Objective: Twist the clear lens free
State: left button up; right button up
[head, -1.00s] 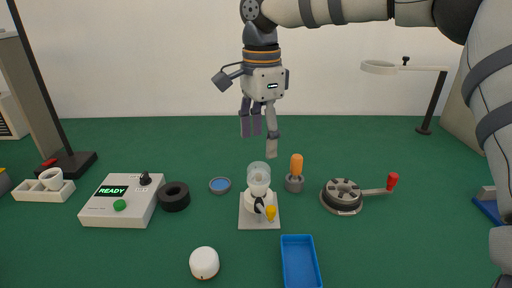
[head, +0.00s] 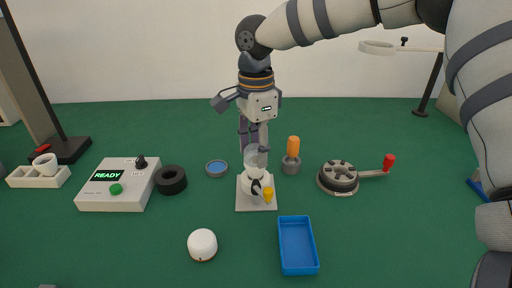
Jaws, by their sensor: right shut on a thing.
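The clear lens (head: 257,158) sits upright on a white lamp holder (head: 250,184) that stands on a pale square base plate (head: 245,205). A dark part and a yellow knob show at the holder's front. My right gripper (head: 254,146) comes down from above, behind the lens, and its fingers are shut on the clear lens. The fingertips are partly hidden behind the lens. My left gripper is out of view.
A blue tray (head: 315,252) and a white round cap (head: 202,245) lie in front. A READY box (head: 130,195), black ring (head: 171,180) and blue-centred dish (head: 217,169) are left. An orange-handled tool (head: 293,147) and a crank-handled disc (head: 338,178) are right.

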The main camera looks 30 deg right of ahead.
aim_at(256, 148)
jog(key=n, duration=0.6)
jog(key=o, duration=1.2)
notch_tip(256, 148, up, 12)
jog(key=shift+r, duration=0.1)
